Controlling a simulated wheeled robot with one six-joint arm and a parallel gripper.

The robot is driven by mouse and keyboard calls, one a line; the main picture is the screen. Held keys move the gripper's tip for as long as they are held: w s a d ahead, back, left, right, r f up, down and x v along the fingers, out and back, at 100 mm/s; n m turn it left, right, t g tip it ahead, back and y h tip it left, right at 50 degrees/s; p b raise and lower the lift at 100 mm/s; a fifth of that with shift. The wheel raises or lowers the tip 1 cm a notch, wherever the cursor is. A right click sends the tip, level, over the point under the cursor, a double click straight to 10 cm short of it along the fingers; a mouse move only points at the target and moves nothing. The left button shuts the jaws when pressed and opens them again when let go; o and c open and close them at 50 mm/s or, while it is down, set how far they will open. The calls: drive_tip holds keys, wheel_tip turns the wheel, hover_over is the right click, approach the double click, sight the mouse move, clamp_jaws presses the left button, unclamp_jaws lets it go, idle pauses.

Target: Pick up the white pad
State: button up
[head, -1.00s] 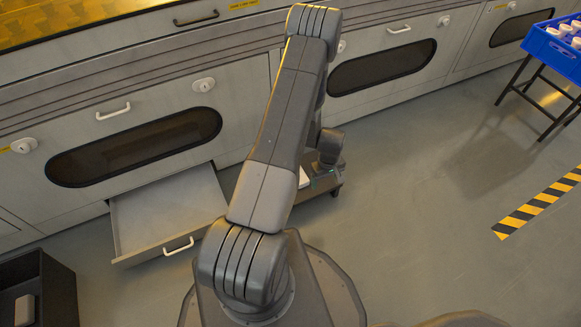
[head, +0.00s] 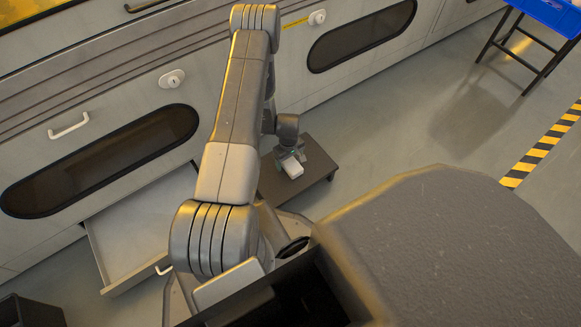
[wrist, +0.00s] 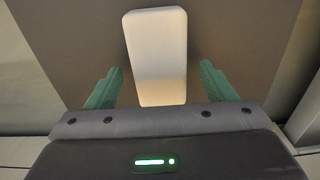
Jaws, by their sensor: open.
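The white pad (head: 292,168) is a small pale block with rounded corners. It lies on a low dark platform (head: 318,164), and it also shows in the wrist view (wrist: 157,50), long side pointing away from my gripper. My gripper (wrist: 161,69) is open, with one green finger on each side of the pad's near end and a gap on both sides. In the head view my gripper (head: 290,156) is low at the pad, and my wrist hides its far end. I cannot tell the exact height of the fingers above the platform.
An open, empty-looking drawer (head: 140,225) juts out of the grey cabinet to the left of my arm. A black bin (head: 30,312) stands at the lower left. A blue crate (head: 552,12) sits on a dark stand at the upper right. Floor is clear right of the platform.

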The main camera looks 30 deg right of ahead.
drive_tip(key=shift+f, duration=0.65)
drive_tip(key=c, duration=1.1)
